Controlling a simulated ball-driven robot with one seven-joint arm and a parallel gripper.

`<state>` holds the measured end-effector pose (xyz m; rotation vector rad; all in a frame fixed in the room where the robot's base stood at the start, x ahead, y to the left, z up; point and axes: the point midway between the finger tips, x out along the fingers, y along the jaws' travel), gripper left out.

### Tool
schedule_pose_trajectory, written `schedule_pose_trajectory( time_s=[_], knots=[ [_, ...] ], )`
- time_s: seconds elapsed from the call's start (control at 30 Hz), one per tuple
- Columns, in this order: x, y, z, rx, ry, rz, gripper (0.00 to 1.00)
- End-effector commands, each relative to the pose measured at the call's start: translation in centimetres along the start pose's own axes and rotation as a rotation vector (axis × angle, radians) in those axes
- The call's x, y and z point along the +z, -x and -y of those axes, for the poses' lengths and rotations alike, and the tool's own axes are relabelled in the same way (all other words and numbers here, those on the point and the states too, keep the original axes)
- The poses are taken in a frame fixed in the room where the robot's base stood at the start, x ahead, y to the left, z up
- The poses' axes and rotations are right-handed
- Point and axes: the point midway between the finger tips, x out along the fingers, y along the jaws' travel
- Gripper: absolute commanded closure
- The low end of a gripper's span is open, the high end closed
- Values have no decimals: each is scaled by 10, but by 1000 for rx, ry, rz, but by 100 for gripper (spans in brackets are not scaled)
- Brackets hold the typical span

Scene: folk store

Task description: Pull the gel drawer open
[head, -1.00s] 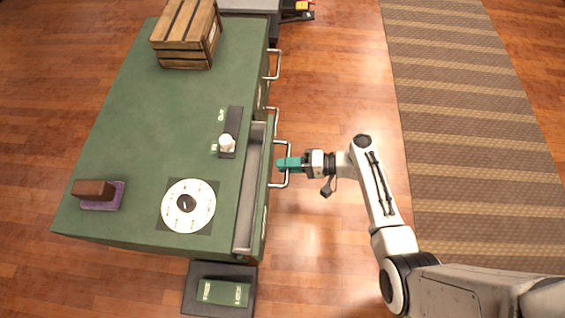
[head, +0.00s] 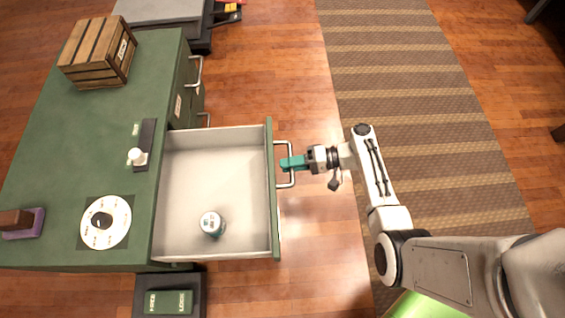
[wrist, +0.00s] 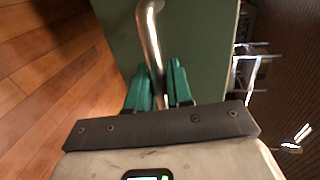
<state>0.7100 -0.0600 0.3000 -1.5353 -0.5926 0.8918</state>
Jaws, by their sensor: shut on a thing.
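The drawer (head: 190,165) stands far out of the green cabinet, its pale interior showing in the head view. A small round container with a blue-grey label (head: 212,223) is inside, near the drawer's front-bottom part in the picture. My gripper (head: 285,164) is at the metal bar handle (head: 291,178) on the drawer's green front. In the wrist view its teal fingers (wrist: 160,88) are shut around the handle bar (wrist: 150,35), one on each side. The green drawer front (wrist: 205,45) lies behind it.
The cabinet top (head: 85,135) carries a wooden crate (head: 98,50), a white dial disc (head: 104,222), a switch with a white knob (head: 138,156) and a brown block on a purple base (head: 20,222). Floor and a striped mat (head: 410,90) lie right.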

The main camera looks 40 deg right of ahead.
Motion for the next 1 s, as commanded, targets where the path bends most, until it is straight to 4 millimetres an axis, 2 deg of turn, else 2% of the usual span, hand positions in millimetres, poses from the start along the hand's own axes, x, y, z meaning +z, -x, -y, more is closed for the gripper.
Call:
schedule_pose_trajectory(
  time_s=[0.2, 0.6, 0.63, 0.7, 0.8, 1.0],
  knots=[
    [1, 7, -3, 1, -3, 0, 100],
    [1, 8, -3, 1, -3, 0, 100],
    [1, 8, -3, 1, -3, 0, 78],
    [1, 8, -3, 1, -3, 0, 71],
    [0, 8, -2, 1, -2, 0, 61],
    [0, 8, -2, 0, -1, 0, 61]
  ],
)
